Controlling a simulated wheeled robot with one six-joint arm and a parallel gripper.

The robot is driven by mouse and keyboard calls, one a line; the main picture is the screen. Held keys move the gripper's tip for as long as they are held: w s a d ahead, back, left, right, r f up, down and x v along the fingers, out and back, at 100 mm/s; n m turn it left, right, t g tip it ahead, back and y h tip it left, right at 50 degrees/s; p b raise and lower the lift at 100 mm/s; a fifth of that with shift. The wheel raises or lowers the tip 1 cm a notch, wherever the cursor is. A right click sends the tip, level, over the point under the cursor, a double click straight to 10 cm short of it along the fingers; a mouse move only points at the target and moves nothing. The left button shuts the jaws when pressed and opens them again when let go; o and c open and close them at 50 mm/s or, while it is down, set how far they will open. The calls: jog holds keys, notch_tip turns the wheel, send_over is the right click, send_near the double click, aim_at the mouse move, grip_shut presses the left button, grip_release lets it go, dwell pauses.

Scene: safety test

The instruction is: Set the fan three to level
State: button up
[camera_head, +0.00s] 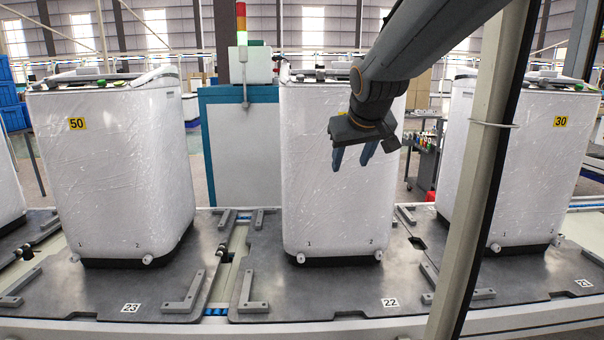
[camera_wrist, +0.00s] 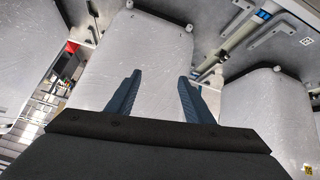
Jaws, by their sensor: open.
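No fan and no fan control can be made out in either view. My gripper (camera_head: 352,161) hangs at the end of my arm with its blue fingers apart, pointing down, in front of the middle white machine (camera_head: 300,170). The wrist view shows the two fingers (camera_wrist: 159,77) spread with nothing between them. The middle machine's white wrapped body (camera_wrist: 135,50) lies behind them there. The gap between fingers and machine cannot be judged exactly. My gripper hides part of the machine's upper right front.
White machines marked 50 (camera_head: 110,160) and 30 (camera_head: 560,180) flank the middle one on grey pallets. A slanted post (camera_head: 477,170) stands right of my gripper. A teal-edged cabinet (camera_head: 246,150), signal tower (camera_head: 241,22) and tool cart (camera_head: 425,158) stand behind.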

jog(key=s+d+f+m+g, duration=0.1)
jog(key=s+d+f+g, duration=0.3)
jog(key=s+f, duration=0.8)
jog(key=s+d+f+m+g, duration=0.1)
jog(key=s+d+f+g, duration=0.2)
jog(key=s+f, duration=1)
jog(key=s, duration=0.4)
jog(key=shift+s+d+m+g, duration=0.25)
jog(key=shift+d+m+g, duration=0.1)
jog(key=shift+m+g, duration=0.05)
jog(key=shift+f, duration=0.1)
jog(key=shift+c, duration=0.4)
